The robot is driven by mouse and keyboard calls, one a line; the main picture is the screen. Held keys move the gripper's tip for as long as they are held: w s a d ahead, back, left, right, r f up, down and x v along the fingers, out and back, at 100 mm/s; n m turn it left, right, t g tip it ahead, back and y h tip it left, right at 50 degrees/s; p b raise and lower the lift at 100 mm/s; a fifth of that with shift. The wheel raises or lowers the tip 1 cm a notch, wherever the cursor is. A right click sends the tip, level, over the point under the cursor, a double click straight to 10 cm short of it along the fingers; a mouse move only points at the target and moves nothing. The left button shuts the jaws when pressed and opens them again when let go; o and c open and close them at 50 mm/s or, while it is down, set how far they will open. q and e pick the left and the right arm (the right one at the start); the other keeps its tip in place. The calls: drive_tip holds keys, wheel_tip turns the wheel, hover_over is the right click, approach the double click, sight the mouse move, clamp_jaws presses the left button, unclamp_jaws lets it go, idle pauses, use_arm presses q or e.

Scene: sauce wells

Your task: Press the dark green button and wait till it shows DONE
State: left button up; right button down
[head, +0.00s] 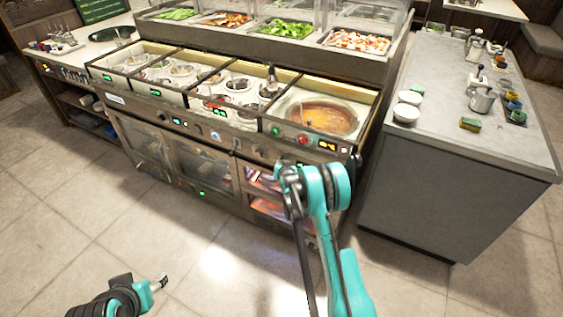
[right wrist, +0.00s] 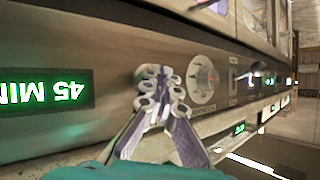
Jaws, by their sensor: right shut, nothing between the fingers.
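The dark green button (head: 276,130) sits on the front panel of the counter, left of a red button (head: 303,139) and a lit display (head: 327,146) in the head view. I cannot make out the green button in the right wrist view. My right gripper (right wrist: 160,85) is shut and empty, its fingers close to the panel between a green-lit "45 MIN" display (right wrist: 45,92), seen upside down, and a round dial (right wrist: 203,80). In the head view it is below the green button, partly hidden by my wrist. My left gripper (head: 158,284) is low over the floor; its jaw state is unclear.
The large soup well (head: 318,116) is above the button panel, with smaller wells to its left. The tiled floor in front is clear.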

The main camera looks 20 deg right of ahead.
idle(0.5)
drive_tip(key=shift+s+a, duration=0.55)
drive_tip(key=shift+a, duration=0.05)
drive_tip(key=s+a, duration=0.1)
drive_tip(key=a, duration=0.1)
drive_tip(key=s+a, duration=0.1)
drive_tip(key=s, duration=0.1)
drive_tip(key=shift+s+a, duration=0.15)
drive_tip(key=shift+a, duration=0.2)
idle(0.6)
